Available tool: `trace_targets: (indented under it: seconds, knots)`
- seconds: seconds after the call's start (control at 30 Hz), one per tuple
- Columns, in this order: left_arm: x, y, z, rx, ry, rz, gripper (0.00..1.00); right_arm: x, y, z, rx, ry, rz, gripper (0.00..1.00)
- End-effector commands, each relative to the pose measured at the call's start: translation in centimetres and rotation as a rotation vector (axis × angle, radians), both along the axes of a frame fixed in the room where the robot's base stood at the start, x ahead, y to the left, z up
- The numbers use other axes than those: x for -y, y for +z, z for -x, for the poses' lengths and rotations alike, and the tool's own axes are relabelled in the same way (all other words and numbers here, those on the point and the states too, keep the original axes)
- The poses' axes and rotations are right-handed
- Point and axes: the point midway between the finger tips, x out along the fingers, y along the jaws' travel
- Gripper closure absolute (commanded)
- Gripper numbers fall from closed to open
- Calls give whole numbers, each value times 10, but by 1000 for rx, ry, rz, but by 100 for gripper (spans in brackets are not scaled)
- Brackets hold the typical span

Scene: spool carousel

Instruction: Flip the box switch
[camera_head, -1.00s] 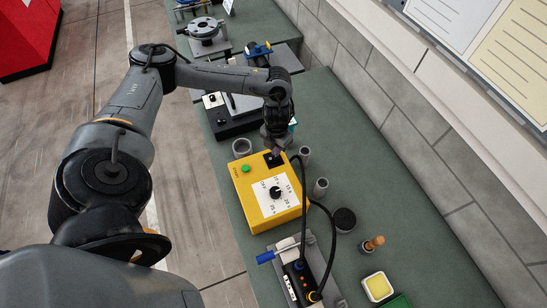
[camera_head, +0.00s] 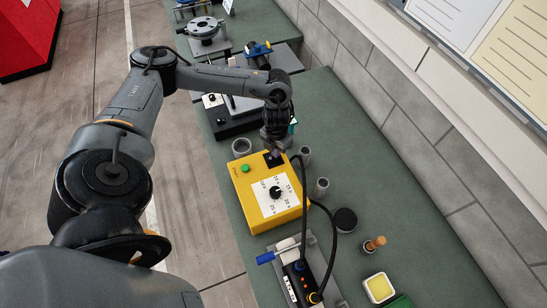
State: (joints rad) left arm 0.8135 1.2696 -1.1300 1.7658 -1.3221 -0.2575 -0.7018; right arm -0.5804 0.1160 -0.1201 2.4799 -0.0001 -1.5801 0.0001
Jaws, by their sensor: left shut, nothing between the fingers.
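A yellow box (camera_head: 281,217) lies on the green bench top. Its upper face has a green button (camera_head: 246,169), a black dial (camera_head: 276,193) on a white scale, and a black switch plate (camera_head: 268,163) near its far edge. My left gripper (camera_head: 276,152) points down right at the switch plate, its fingertips shut and empty. The fingers hide part of the plate, so I cannot tell whether they touch the switch or which way it is set. My right gripper is not in view.
Black cables run from the box's far right side to a black unit with a blue-handled part (camera_head: 265,258) at the near edge. Grey cylinders (camera_head: 321,187), a dark round pot (camera_head: 345,220) and a yellow-topped dish (camera_head: 378,288) stand to the right. The wall bounds the bench.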

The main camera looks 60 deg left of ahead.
Motion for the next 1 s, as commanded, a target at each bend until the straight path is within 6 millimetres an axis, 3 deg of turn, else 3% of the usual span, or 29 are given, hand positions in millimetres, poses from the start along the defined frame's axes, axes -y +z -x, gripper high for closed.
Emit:
trace_targets:
  seconds: [0.67, 1.0]
  knots:
    - [0, -8, 0, 0, 0, 0, 100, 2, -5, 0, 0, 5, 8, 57]
    - [0, 12, 0, 1, 0, 0, 100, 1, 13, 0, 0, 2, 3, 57]
